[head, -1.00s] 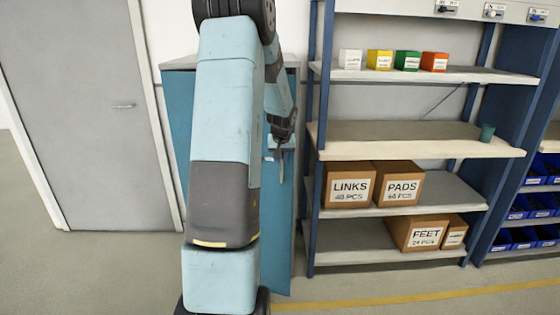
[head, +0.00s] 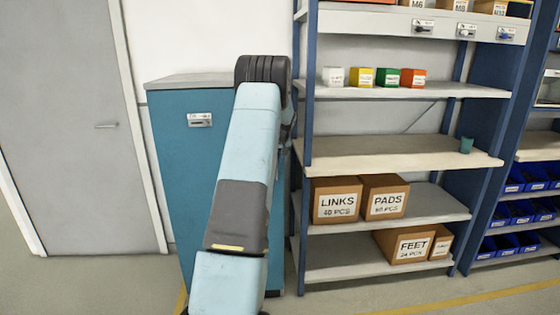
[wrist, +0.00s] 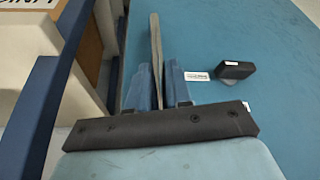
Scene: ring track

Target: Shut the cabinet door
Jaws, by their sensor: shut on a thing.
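The blue cabinet (head: 175,165) stands left of the shelf rack in the head view, with a grey top. Its front looks flat, and no open gap shows in the part I see; its right part is hidden behind my arm. The wrist view shows the blue door face (wrist: 265,110), with a small label and a dark block (wrist: 235,70) on it. My gripper (wrist: 160,85) is shut on an upright grey-tan bar, which looks like the door handle (wrist: 156,45), near the door's edge. In the head view my gripper is hidden behind my arm.
The shelf rack (head: 390,150) stands close to the right of the cabinet, with cartons and small coloured boxes on it. Its blue post also shows near my gripper in the wrist view. A grey room door (head: 75,130) is on the left.

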